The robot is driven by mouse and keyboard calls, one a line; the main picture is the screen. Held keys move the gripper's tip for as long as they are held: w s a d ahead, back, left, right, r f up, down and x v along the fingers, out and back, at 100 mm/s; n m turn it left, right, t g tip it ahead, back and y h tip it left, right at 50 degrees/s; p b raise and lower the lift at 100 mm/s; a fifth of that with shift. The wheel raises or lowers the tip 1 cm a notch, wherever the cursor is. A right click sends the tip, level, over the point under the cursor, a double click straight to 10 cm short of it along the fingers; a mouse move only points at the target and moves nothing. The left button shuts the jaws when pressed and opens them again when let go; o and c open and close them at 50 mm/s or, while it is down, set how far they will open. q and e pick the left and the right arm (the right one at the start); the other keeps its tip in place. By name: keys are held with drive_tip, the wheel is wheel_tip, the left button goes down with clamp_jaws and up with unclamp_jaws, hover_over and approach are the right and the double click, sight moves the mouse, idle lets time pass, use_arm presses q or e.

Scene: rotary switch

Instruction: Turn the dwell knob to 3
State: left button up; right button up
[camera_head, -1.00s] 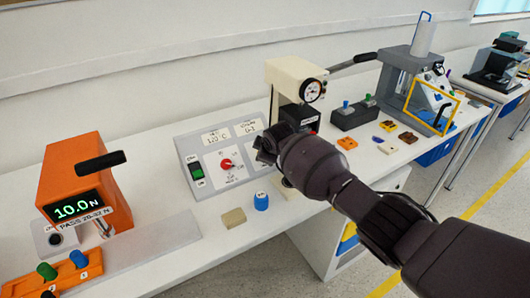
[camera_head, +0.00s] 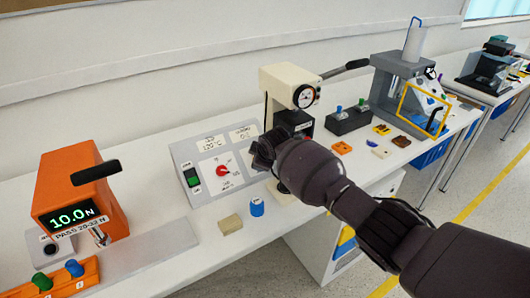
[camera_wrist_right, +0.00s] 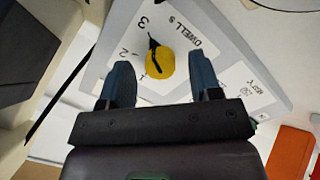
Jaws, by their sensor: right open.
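The dwell knob (camera_wrist_right: 160,64) is yellow with a black pointer and sits on a pale panel marked "DWELL s" in the right wrist view. Its pointer is aimed at about the 3; a 2 and a 1 are also printed around it. My right gripper (camera_wrist_right: 159,66) is open, its two dark blue fingers apart on either side of the knob in the picture, with no visible contact. In the head view my right gripper (camera_head: 262,152) is in front of the right part of the grey control panel (camera_head: 190,157) and hides the dwell knob. My left gripper is not in view.
The panel also has a red knob (camera_head: 223,171) and a green switch (camera_head: 193,178). A cream press (camera_head: 280,82) stands just behind my right gripper. A blue cap (camera_head: 257,208) and a tan block (camera_head: 230,224) lie in front. An orange tester (camera_head: 72,180) is at left.

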use_arm(q)
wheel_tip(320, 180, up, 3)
drive_tip(key=p, duration=0.3)
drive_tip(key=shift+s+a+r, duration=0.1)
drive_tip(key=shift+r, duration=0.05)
use_arm(e)
drive_tip(key=v, duration=0.9)
drive_tip(key=shift+s+r, duration=0.25)
drive_tip(key=shift+r, duration=0.1)
